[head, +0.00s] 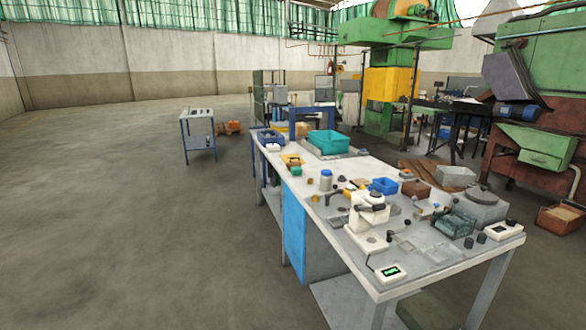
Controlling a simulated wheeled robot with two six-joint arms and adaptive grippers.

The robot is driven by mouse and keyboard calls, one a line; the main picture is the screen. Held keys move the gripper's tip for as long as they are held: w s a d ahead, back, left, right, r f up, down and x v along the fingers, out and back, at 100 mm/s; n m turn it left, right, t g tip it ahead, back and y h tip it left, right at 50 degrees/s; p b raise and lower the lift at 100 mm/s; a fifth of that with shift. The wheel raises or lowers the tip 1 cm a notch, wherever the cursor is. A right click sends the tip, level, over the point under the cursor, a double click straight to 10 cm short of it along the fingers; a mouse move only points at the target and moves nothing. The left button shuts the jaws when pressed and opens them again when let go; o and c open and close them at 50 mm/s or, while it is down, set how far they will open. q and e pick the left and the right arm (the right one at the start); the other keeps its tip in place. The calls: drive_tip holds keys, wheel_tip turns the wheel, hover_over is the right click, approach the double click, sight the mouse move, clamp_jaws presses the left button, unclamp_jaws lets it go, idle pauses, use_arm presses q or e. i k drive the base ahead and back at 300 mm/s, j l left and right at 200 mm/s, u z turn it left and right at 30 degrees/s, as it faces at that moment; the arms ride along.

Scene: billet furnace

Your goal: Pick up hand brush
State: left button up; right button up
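I cannot make out a hand brush for certain in the head view. Many small items lie on the long grey workbench (345,228), and several are too small to identify. Neither of my grippers is in view.
The bench carries a teal bin (328,142), a blue bin (384,186), a white instrument (369,222) and a box with a green display (391,272). A small blue-legged table (198,134) stands farther back. Green machinery (545,110) is at right. The floor at left is clear.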

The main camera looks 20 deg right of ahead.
sight(291, 164)
drive_tip(key=i, duration=3.1)
drive_tip(key=i+z, duration=0.2)
drive_tip(key=i, duration=0.2)
drive_tip(key=i+j+z, duration=0.2)
drive_tip(key=i, duration=0.2)
drive_tip(key=i+j+z, duration=0.2)
drive_tip(key=i, duration=0.2)
drive_tip(key=i+z, duration=0.3)
drive_tip(key=z, duration=0.15)
drive_tip(key=i+z, duration=0.25)
drive_tip(key=z, duration=0.25)
drive_tip(key=i+j+z, duration=0.25)
drive_tip(key=z, duration=0.2)
drive_tip(key=j+z, duration=0.1)
drive_tip(key=z, duration=0.35)
drive_tip(key=j+z, duration=0.1)
drive_tip(key=z, duration=0.3)
drive_tip(key=j+z, duration=0.1)
drive_tip(key=z, duration=0.8)
drive_tip(key=j+z, duration=0.15)
drive_tip(key=z, duration=0.25)
drive_tip(key=k+j+z, duration=0.9)
drive_tip(key=k+z, duration=0.3)
drive_tip(key=i, duration=0.05)
